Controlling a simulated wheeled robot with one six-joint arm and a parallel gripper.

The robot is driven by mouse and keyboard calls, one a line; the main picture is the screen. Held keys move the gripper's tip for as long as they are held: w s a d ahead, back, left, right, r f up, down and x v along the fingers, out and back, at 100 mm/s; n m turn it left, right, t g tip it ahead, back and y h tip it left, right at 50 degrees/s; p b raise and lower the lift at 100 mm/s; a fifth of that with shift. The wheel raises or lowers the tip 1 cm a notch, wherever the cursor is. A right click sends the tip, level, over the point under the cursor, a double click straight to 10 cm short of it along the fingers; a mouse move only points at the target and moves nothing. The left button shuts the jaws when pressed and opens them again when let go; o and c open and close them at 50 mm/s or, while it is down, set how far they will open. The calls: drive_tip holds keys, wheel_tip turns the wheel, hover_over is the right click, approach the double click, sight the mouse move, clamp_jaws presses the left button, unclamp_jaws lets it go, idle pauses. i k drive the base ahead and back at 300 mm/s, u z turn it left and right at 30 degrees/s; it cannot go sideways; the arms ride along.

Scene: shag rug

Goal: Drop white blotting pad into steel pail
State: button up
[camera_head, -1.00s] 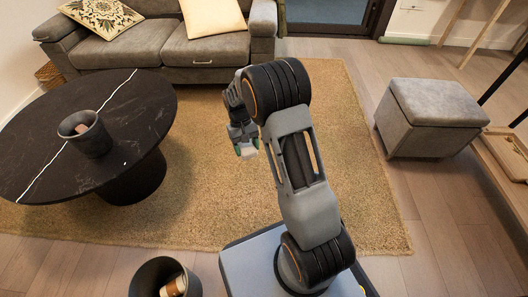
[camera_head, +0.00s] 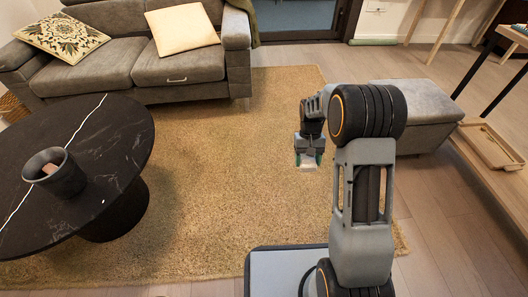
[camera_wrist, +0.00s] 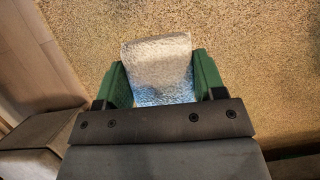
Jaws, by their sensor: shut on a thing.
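My gripper (camera_head: 309,158) hangs in the air over the rug, right of the middle in the head view. In the wrist view its green fingers (camera_wrist: 160,84) are shut on the white blotting pad (camera_wrist: 157,58), a pale block with a crinkled-looking face. A dark grey pail-like container (camera_head: 68,179) stands upright on the round black table at left, far from my gripper, with something pinkish inside. I cannot tell whether it is the steel pail.
The round black marble table (camera_head: 110,140) stands at left. A grey sofa (camera_head: 105,72) with two cushions is behind it. A grey ottoman (camera_head: 418,97) and a wooden bench with a tray (camera_head: 489,147) stand at right. The rug (camera_head: 215,205) between is clear.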

sight(56, 167)
drive_tip(key=z, duration=0.2)
drive_tip(key=i, duration=2.2)
drive_tip(key=u, duration=4.15)
drive_tip(key=i, duration=0.55)
drive_tip(key=u, duration=0.05)
